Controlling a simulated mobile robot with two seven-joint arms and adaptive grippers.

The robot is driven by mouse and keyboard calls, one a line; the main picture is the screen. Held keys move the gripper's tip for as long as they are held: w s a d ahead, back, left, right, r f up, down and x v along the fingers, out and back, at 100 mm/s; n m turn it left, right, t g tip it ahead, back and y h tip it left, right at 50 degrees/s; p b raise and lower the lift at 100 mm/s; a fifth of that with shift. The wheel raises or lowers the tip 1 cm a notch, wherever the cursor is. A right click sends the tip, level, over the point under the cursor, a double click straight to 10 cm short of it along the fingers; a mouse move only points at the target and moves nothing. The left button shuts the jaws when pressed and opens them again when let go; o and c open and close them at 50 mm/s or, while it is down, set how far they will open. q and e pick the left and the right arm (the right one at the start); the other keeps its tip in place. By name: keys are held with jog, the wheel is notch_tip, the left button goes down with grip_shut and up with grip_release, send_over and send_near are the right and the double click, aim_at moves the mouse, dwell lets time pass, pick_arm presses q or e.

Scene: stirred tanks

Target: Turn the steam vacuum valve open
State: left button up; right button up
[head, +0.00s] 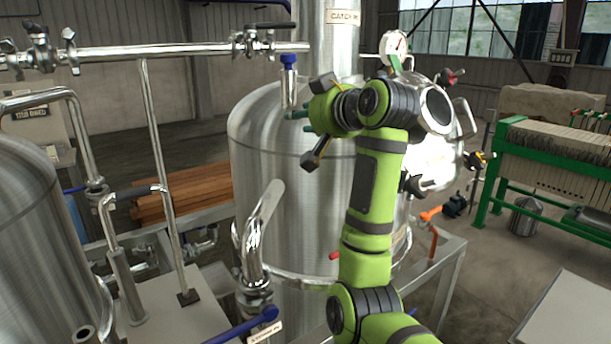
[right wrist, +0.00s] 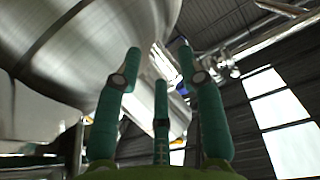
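My right gripper (head: 299,120) has teal fingers and is beside the upper front of a large steel tank (head: 285,190), close to a blue-topped vertical fitting (head: 288,75). In the right wrist view the gripper (right wrist: 160,65) has its fingers spread with nothing between them. A blue-handled valve (head: 240,326) is at the bottom of the head view, beside a small white label that seems to begin with "STEAM". I cannot read the rest, so I cannot tell if this is the steam vacuum valve. My left gripper is not in view.
A steel pipe (head: 180,51) with valves crosses the upper left. Another steel tank (head: 35,245) stands at the left edge. A red handle (head: 335,256) and an orange handle (head: 431,213) are near my right arm. A green-framed press (head: 550,160) stands at the right.

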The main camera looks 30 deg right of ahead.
notch_tip(320, 180, down, 12)
jog(key=a+g, duration=0.1)
jog(key=shift+r+g+h, duration=0.2)
jog(key=shift+g+h, duration=0.2)
